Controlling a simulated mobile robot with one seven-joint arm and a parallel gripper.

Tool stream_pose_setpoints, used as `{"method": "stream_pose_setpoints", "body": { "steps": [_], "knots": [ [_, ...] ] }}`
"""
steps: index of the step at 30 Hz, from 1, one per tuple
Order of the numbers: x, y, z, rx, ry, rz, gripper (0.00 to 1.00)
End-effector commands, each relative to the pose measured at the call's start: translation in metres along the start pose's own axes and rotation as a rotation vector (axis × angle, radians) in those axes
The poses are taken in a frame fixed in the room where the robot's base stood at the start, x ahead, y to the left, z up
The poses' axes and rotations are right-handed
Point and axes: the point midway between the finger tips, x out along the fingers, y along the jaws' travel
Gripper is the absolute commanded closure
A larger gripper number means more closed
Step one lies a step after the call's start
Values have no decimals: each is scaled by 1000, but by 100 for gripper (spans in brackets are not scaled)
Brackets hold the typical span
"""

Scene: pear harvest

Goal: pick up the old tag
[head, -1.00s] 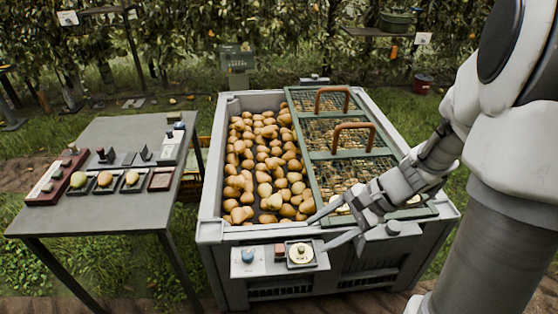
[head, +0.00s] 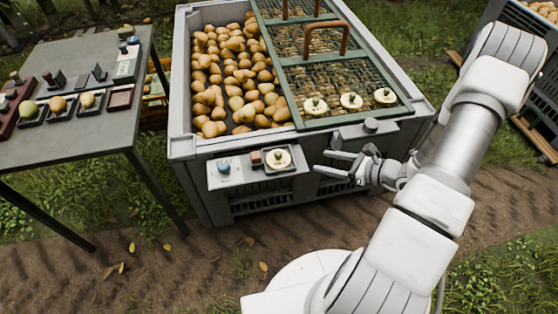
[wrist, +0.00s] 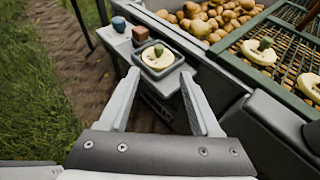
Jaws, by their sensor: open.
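A round cream tag with a green knob (head: 279,158) lies in a small dark square tray on the shelf at the bin's front; it also shows in the wrist view (wrist: 158,59). Three similar cream discs with green knobs (head: 351,100) lie on the green mesh lid. Which one is the old tag I cannot tell from markings. My gripper (head: 322,163) is open and empty, just right of the shelf. In the wrist view the fingertips (wrist: 159,80) point toward the tray, one on each side of its near edge, apart from the tag.
The shelf (head: 230,184) also holds a blue knob (head: 224,168) and a reddish-brown block (head: 256,158). The grey bin (head: 182,144) is full of pears, its right half under the lid (head: 289,62). A table (head: 70,150) with small trays stands left. Bare soil lies in front.

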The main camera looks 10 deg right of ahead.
Motion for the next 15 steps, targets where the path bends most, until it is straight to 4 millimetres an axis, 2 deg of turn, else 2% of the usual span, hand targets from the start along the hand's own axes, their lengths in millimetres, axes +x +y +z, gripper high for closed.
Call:
{"method": "stream_pose_setpoints", "body": {
  "steps": [9, 15],
  "knots": [
    [70, 2, -2, -4, -1, 8, 36],
    [104, 2, -1, -3, 0, 6, 36]
  ]
}}
